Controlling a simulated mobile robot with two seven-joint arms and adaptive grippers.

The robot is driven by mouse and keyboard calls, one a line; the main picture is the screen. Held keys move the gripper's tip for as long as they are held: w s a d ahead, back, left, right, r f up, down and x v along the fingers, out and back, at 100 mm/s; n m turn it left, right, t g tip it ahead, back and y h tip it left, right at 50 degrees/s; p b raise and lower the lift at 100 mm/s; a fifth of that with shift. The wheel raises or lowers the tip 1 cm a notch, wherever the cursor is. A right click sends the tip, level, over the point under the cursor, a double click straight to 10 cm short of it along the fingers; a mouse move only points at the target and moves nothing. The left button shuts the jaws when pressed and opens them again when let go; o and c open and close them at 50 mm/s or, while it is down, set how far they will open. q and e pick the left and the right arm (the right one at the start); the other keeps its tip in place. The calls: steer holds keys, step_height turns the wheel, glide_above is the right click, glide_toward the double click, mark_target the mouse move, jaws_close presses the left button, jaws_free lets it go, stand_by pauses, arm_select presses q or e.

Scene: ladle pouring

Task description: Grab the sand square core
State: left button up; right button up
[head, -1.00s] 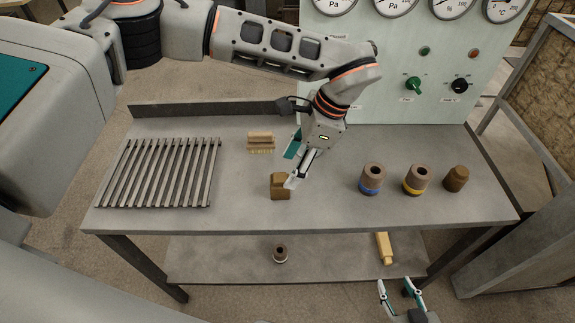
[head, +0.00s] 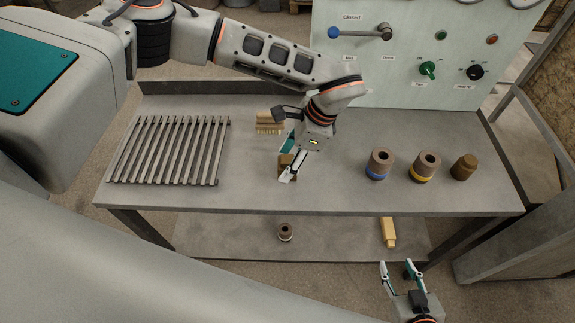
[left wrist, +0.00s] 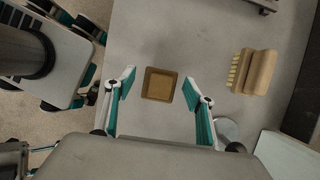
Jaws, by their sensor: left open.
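The sand square core (head: 286,161) is a brown block standing on the grey table near its front edge, partly hidden by my fingers in the head view. In the left wrist view the core (left wrist: 160,84) shows its square, rimmed top between and slightly ahead of my two fingers. My left gripper (head: 291,167) is over the core, open, with its fingers apart on both sides; its fingers also show in the left wrist view (left wrist: 160,90). A gap shows on each side, and I see no grip on the core. My right gripper (head: 397,266) is open and empty, below the table's front edge.
A brush (head: 269,123) lies behind the core. A slatted metal rack (head: 170,150) is at left. A blue-ringed cylinder (head: 380,164), a yellow-ringed cylinder (head: 425,166) and a plain brown round piece (head: 464,167) stand at right. Clear table lies between.

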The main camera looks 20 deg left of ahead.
arm_select(q)
steer(key=shift+c, duration=0.3)
steer(key=c, duration=1.3)
steer(key=shift+o, duration=0.2)
steer(key=shift+r, duration=0.1)
